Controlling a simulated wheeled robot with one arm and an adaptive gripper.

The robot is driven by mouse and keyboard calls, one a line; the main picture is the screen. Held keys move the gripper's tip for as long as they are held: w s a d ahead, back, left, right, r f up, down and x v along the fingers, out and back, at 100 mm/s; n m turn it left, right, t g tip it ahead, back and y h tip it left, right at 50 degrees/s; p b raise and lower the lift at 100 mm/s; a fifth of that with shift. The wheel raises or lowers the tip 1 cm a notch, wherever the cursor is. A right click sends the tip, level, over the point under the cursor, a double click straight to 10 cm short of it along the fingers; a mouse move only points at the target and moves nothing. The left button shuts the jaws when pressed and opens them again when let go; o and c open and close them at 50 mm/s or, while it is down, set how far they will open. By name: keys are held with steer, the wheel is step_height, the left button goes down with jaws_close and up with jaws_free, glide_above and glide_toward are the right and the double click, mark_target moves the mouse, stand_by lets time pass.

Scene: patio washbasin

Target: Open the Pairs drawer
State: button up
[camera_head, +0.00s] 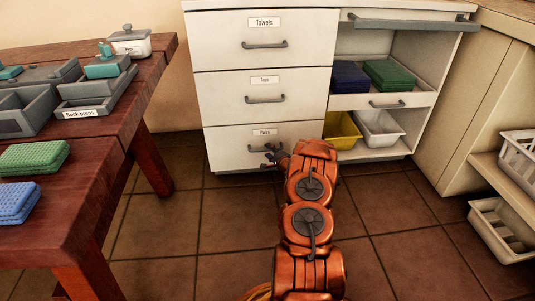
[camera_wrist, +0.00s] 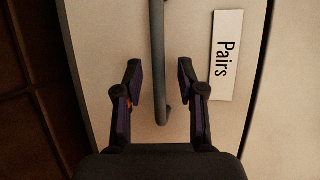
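The Pairs drawer (camera_head: 230,153) is the lowest of three white drawers in the cabinet, and its front looks flush and closed. In the wrist view its label (camera_wrist: 226,56) reads "Pairs", turned sideways. Its grey bar handle (camera_wrist: 158,70) runs up the wrist view, and its end lies between my fingers. My gripper (camera_wrist: 158,82) is open, with one dark finger on each side of the handle and a visible gap to each. In the head view my gripper (camera_head: 275,153) is at the drawer's handle, partly hidden by my orange arm.
The Towels drawer (camera_head: 228,39) and another drawer (camera_head: 226,100) above are closed. Open shelves to the right hold a yellow bin (camera_head: 340,131), a white bin (camera_head: 381,128) and folded cloths. A red wooden table (camera_head: 95,128) stands left. Tiled floor before the cabinet is clear.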

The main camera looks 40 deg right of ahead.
steer(key=shift+b+x, duration=0.3)
steer(key=shift+x, duration=0.8)
jaws_close()
